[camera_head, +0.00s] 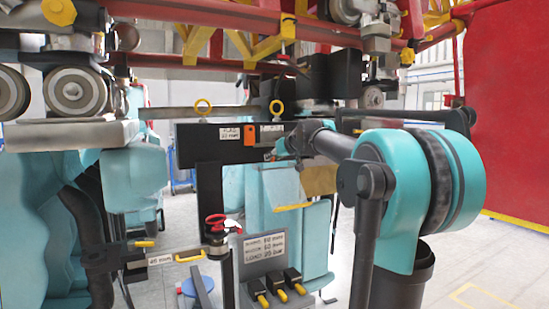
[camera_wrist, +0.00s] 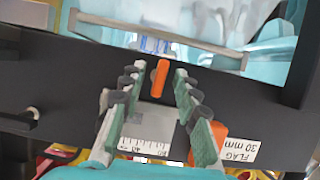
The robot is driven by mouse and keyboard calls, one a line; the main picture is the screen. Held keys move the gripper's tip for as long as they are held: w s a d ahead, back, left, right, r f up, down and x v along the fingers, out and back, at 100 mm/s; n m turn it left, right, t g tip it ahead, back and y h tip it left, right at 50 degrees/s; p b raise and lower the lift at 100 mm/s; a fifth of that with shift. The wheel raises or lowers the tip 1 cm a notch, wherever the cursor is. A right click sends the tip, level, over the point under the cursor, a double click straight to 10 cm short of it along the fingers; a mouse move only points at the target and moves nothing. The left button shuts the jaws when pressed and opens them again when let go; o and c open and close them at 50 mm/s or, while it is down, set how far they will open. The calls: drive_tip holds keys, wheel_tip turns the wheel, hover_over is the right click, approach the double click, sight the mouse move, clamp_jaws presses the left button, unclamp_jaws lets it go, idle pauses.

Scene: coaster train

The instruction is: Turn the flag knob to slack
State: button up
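An orange elongated knob (camera_wrist: 161,78) stands on the dark beam between my gripper's fingertips in the wrist view. My gripper (camera_wrist: 156,82) is open, with a gap on each side of the knob. An orange block (camera_wrist: 208,142) sits beside the right finger, next to a white label (camera_wrist: 238,150) reading "FLAG 30 mm". A ruled scale (camera_wrist: 145,146) lies between the fingers. In the head view my gripper (camera_head: 282,148) is at the beam's right part, beside the orange block (camera_head: 249,135) and label (camera_head: 230,133). The knob is not clearly visible there, and its setting cannot be read.
The dark beam (camera_head: 190,150) carries two yellow rings on top. Red coaster track (camera_head: 230,17) runs overhead. A red handwheel (camera_head: 215,224) and a panel with several yellow-tipped levers (camera_head: 266,250) stand below. Open floor (camera_head: 470,260) lies at the right.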

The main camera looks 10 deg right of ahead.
drive_tip(key=v, duration=1.2)
drive_tip(key=shift+c, duration=0.2)
drive_tip(key=shift+f, duration=0.15)
drive_tip(key=shift+c, duration=1.4)
drive_tip(key=w+d+f+m+y, duration=0.1)
drive_tip(key=m, duration=0.2)
drive_tip(key=w+d+f+m+y, duration=0.1)
drive_tip(key=d+m, duration=0.1)
drive_tip(key=m, duration=0.1)
drive_tip(key=w+d+f+m+t, duration=0.1)
drive_tip(key=f+m, duration=0.1)
drive_tip(key=m, duration=0.1)
drive_tip(key=shift+w+d+y, duration=0.15)
drive_tip(key=shift+d+y, duration=0.05)
drive_tip(key=shift+y, duration=0.2)
clamp_jaws()
drive_tip(key=d+m+t+y, duration=0.1)
drive_tip(key=d+m+y, duration=0.25)
drive_tip(key=m, duration=0.35)
drive_tip(key=w+a, duration=0.7)
drive_tip(key=a, duration=0.1)
drive_tip(key=shift+a+t+h, duration=0.25)
drive_tip(key=shift+t+h, duration=0.05)
drive_tip(key=shift+h, duration=0.15)
